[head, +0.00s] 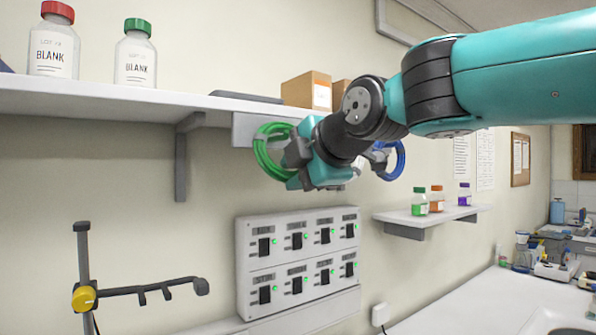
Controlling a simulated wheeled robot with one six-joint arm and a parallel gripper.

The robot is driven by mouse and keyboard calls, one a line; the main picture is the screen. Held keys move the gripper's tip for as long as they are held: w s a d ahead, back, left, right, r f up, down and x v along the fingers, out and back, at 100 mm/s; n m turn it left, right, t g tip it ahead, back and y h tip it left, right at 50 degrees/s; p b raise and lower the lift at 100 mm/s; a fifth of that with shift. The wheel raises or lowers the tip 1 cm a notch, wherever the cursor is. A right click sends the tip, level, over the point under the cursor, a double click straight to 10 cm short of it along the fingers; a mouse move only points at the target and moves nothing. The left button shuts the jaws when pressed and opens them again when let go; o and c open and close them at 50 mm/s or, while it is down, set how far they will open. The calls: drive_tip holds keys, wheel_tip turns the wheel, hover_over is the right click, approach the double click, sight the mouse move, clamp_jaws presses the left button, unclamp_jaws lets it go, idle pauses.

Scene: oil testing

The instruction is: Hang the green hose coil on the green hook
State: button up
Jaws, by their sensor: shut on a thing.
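The green hose coil (264,152) hangs upright just below the long shelf, at the left of my gripper (292,155). My gripper is shut on the coil's right side. A grey-white plate (241,129) is fixed under the shelf behind the coil. The green hook itself is hidden behind the coil and my gripper, so I cannot tell whether the coil touches it. A blue hose coil (398,160) hangs to the right, partly covered by my wrist.
The long shelf (100,97) carries bottles and cardboard boxes (307,91) close above my arm. A switch panel (298,258) is on the wall below. A small shelf (430,218) with little bottles stands at right. A stand with a yellow knob (84,298) is at lower left.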

idle(0.4)
drive_tip(key=o, duration=1)
drive_tip(key=shift+o, duration=0.2)
drive_tip(key=shift+s, duration=0.1)
drive_tip(key=b+v, duration=0.5)
drive_tip(key=v, duration=1.2)
drive_tip(key=s+d+f+m+g+h, duration=0.1)
drive_tip(key=s+f+m+g, duration=0.2)
drive_tip(key=f, duration=0.7)
drive_tip(key=s+d+f+m+g+h, duration=0.15)
drive_tip(key=f+m, duration=0.35)
drive_tip(key=f, duration=0.5)
drive_tip(key=s+d+f+m+g, duration=0.1)
drive_tip(key=s+f+m+g, duration=0.2)
drive_tip(key=f, duration=0.7)
drive_tip(key=s+d+f+m+g, duration=0.2)
drive_tip(key=s+f+m+g, duration=0.1)
drive_tip(key=s+f+m, duration=0.3)
wheel_tip(320, 180, down, 3)
drive_tip(key=shift+s+d+r+m+h, duration=0.2)
drive_tip(key=shift+s+d+m+h, duration=0.15)
drive_tip(key=shift+s, duration=0.25)
drive_tip(key=shift+a+g, duration=0.1)
drive_tip(key=shift+g, duration=0.15)
